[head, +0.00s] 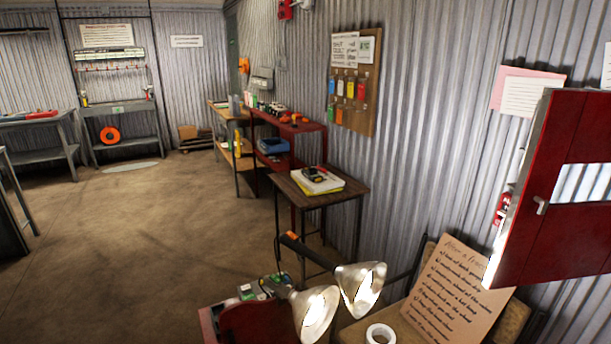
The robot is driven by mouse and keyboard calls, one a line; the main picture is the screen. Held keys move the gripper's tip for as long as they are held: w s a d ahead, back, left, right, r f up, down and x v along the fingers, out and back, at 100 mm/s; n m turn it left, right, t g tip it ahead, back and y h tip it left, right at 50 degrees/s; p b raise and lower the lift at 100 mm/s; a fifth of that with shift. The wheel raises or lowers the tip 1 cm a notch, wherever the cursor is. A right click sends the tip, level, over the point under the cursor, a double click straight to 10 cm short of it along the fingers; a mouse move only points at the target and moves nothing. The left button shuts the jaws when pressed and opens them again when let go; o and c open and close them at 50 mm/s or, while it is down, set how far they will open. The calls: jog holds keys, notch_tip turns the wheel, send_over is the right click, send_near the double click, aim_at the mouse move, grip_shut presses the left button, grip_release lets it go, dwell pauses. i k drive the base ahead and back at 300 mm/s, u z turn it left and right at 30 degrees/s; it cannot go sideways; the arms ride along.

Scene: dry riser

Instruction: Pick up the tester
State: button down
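A small dark handheld device with a bit of red, which looks like the tester (314,174), lies on white and yellow papers (326,186). The papers rest on a small brown-topped table (349,187) against the corrugated wall. The device is small in the head view, so its details cannot be made out. My gripper does not show in this view.
Two metal-shaded lamps (316,311) stand in front, near a red container (251,322). A roll of white tape (380,333) and a lettered board (450,296) are beside them. A red cabinet (561,190) juts out at right. The floor (130,250) at left is open.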

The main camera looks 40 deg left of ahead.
aim_at(312, 173)
jog(key=u, duration=3.2)
jog(key=i, duration=5.1)
jog(key=z, duration=1.15)
